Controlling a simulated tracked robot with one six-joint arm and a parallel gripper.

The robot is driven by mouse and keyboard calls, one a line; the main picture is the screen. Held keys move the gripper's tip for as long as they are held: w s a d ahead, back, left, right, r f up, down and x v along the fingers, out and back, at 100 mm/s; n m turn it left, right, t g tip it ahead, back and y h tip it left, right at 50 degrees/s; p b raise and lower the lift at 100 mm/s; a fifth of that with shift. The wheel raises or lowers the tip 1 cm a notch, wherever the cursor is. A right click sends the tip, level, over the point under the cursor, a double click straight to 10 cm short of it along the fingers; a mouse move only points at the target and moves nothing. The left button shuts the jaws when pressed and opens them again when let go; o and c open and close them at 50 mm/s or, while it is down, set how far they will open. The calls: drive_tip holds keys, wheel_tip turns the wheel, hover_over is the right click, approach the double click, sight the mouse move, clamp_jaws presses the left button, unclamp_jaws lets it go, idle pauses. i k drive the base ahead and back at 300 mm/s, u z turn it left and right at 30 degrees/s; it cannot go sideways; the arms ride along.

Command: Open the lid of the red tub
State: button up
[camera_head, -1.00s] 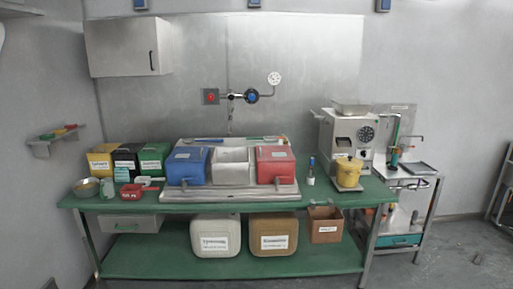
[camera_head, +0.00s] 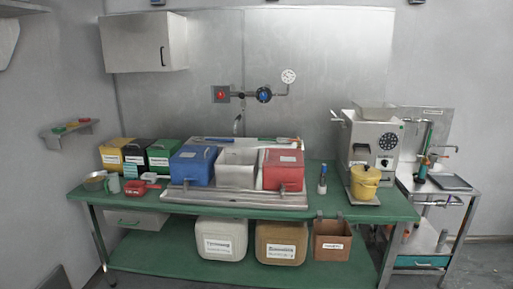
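The red tub (camera_head: 283,174) stands on a grey tray on the green bench, at the right end of a row of three tubs. Its red lid (camera_head: 283,157) lies shut on top and has a pale label.
An open white tub (camera_head: 237,168) and a blue tub (camera_head: 194,166) stand left of the red tub. A bottle (camera_head: 322,179), a yellow pail (camera_head: 365,182) and a grinder (camera_head: 372,145) stand right. The bench (camera_head: 120,199) holds small items at left. Floor shows at lower right.

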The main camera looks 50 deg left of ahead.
sight(279, 157)
drive_tip(key=u, duration=0.3)
drive_tip(key=i, duration=0.9)
drive_tip(key=u, duration=0.65)
drive_tip(key=i, duration=0.8)
drive_tip(key=u, duration=0.7)
drive_tip(key=i, duration=0.55)
drive_tip(key=u, duration=1)
drive_tip(key=i, duration=0.7)
drive_tip(key=u, duration=0.5)
